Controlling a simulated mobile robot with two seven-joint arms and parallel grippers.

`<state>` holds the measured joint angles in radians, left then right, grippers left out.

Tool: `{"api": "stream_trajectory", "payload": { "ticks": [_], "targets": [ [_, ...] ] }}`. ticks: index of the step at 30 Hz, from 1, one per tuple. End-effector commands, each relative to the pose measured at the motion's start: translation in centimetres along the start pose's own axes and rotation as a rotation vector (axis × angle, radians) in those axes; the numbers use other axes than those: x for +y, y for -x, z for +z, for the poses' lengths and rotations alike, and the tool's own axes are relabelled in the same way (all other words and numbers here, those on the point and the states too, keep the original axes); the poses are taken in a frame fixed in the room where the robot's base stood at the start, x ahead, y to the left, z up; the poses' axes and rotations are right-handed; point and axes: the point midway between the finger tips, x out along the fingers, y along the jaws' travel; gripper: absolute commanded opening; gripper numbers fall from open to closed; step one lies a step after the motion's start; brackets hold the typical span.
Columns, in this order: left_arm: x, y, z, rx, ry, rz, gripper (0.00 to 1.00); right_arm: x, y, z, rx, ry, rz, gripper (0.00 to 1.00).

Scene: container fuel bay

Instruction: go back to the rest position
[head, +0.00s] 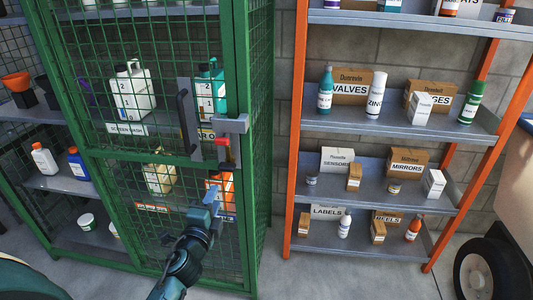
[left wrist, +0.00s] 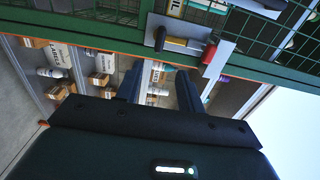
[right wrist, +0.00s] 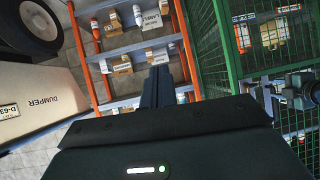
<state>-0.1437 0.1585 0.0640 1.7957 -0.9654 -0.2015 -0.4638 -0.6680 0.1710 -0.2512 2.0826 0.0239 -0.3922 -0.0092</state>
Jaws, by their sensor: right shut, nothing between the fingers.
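My left gripper (head: 212,203) is in the head view in front of the green mesh cage (head: 238,60), below the red-tipped latch (head: 222,142) and the dark door handle (head: 186,115). In the left wrist view its two fingers (left wrist: 160,88) stand apart with nothing between them. The latch's red end (left wrist: 209,53) shows beyond the fingers there. My right gripper (right wrist: 157,88) shows only in the right wrist view, its fingers together and empty. Orange-framed shelves and the cage lie beyond it.
Orange-framed shelves (head: 297,120) with boxes and bottles stand right of the cage. A pale vehicle marked DUMPER (right wrist: 40,104) stands beside the shelves, its wheel (head: 490,270) at the head view's lower right. Grey floor (head: 340,280) is clear in front of the shelves.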

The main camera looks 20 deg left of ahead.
Motion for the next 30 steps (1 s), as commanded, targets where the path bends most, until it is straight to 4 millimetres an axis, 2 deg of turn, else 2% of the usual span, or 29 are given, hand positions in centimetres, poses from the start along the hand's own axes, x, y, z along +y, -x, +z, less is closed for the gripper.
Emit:
{"api": "stream_trajectory", "payload": {
  "ticks": [5, 8, 11, 12, 15, 18, 21, 24, 30],
  "targets": [
    [0.8, 0.9, -0.6, 0.012, 0.058, 0.029, 0.38, 0.0, 0.1, -0.1, 0.000, 0.000, 0.000, 0.00],
    [3.2, 3.6, -2.3, 0.039, 0.243, 0.120, 0.38, 0.0, 0.3, -0.4, 0.000, 0.000, 0.001, 0.00],
    [6.4, 8.2, -5.1, 0.057, 0.536, 0.279, 0.38, 0.1, 0.5, -0.7, -0.004, 0.000, 0.002, 0.00],
    [7.7, 10.3, -6.3, 0.054, 0.661, 0.352, 0.38, 0.1, 0.6, -0.6, -0.008, 0.000, 0.004, 0.00],
    [10.0, 15.6, -9.3, 0.028, 0.946, 0.531, 0.38, 0.3, 0.7, -0.5, -0.018, -0.001, 0.008, 0.00],
    [11.3, 19.9, -11.7, -0.014, 1.169, 0.681, 0.38, 0.4, 0.7, -0.3, -0.026, -0.003, 0.012, 0.00],
    [11.8, 22.8, -13.2, -0.054, 1.312, 0.783, 0.38, 0.5, 0.7, 0.0, -0.035, -0.006, 0.016, 0.00],
    [12.0, 24.2, -14.0, -0.075, 1.381, 0.832, 0.38, 0.6, 0.6, 0.2, -0.041, -0.008, 0.019, 0.00],
    [12.0, 24.3, -14.1, -0.077, 1.385, 0.834, 0.38, 0.6, 0.6, 0.2, -0.041, -0.008, 0.019, 0.00]
  ]
}}
